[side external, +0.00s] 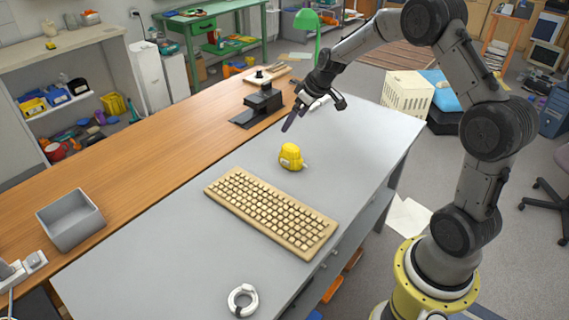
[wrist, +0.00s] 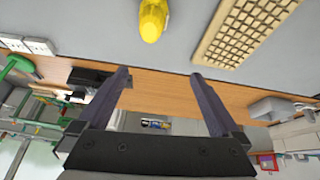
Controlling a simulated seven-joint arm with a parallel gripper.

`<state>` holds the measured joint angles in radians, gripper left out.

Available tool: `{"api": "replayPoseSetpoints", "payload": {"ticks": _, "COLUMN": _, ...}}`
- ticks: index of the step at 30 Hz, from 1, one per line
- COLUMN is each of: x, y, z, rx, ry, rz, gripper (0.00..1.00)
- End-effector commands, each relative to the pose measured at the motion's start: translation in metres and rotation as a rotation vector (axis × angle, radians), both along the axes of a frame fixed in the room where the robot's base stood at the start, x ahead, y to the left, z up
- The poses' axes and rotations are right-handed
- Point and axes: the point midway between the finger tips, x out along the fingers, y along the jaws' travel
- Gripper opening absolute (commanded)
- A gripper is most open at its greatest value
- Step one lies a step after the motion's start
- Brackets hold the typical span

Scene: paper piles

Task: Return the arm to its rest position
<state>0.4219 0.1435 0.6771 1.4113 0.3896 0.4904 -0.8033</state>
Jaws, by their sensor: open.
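My gripper (side external: 296,118) is in the air above the far part of the grey table (side external: 150,262), in the side external view. It is open and empty. In the wrist view its two fingers (wrist: 158,75) stand wide apart with nothing between them. A yellow object (side external: 291,157), perhaps a tape measure, lies on the table below and in front of the gripper. It also shows at the top of the wrist view (wrist: 153,18).
A beige keyboard (side external: 270,213) and a white ring (side external: 242,300) lie on the grey table. A grey bin (side external: 70,220) and a black stand (side external: 262,103) are on the wooden bench (side external: 130,185) behind. A green lamp (side external: 307,22) stands farther back.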

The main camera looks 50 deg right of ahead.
Motion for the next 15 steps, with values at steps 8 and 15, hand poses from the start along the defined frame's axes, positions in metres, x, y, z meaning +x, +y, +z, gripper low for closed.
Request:
{"api": "replayPoseSetpoints", "payload": {"ticks": 8, "x": -0.047, "y": 0.105, "z": 0.155, "rx": -0.082, "ry": -0.176, "rz": 0.175, "gripper": 1.0}}
{"api": "replayPoseSetpoints", "payload": {"ticks": 15, "x": -0.173, "y": 0.175, "z": 0.21, "rx": -0.061, "ry": -0.224, "rz": 0.217, "gripper": 1.0}}
